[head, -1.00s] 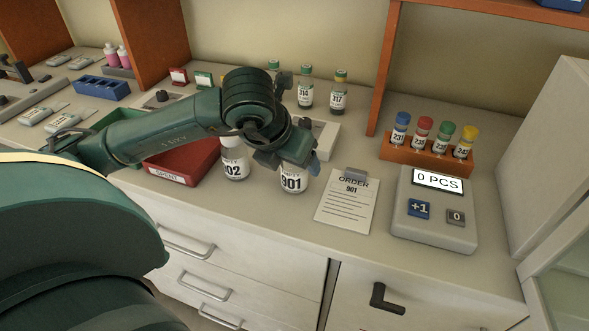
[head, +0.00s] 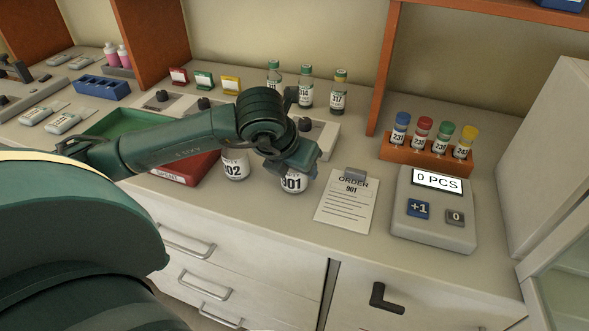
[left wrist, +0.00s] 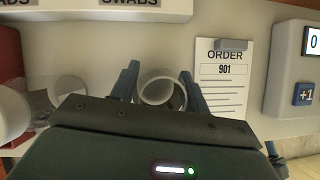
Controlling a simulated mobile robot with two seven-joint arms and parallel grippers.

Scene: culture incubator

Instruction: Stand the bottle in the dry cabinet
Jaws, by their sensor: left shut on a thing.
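A white bottle labelled 901 (head: 292,184) stands upright on the counter. My left gripper (head: 290,158) reaches down over its top and hides it in the head view. In the left wrist view the two blue fingers of my left gripper (left wrist: 158,92) are on either side of the bottle's round, pale top (left wrist: 161,86), shut on it. A cabinet with a glass door (head: 565,285) is at the right edge; its inside is barely in view. My right gripper is not in view.
A similar bottle 902 (head: 235,165) stands close left, before the red tray (head: 180,172). The order sheet (head: 346,205) lies just right of bottle 901, then the counter box (head: 435,215). Several vials stand in an orange rack (head: 425,158). Small bottles (head: 305,88) stand behind.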

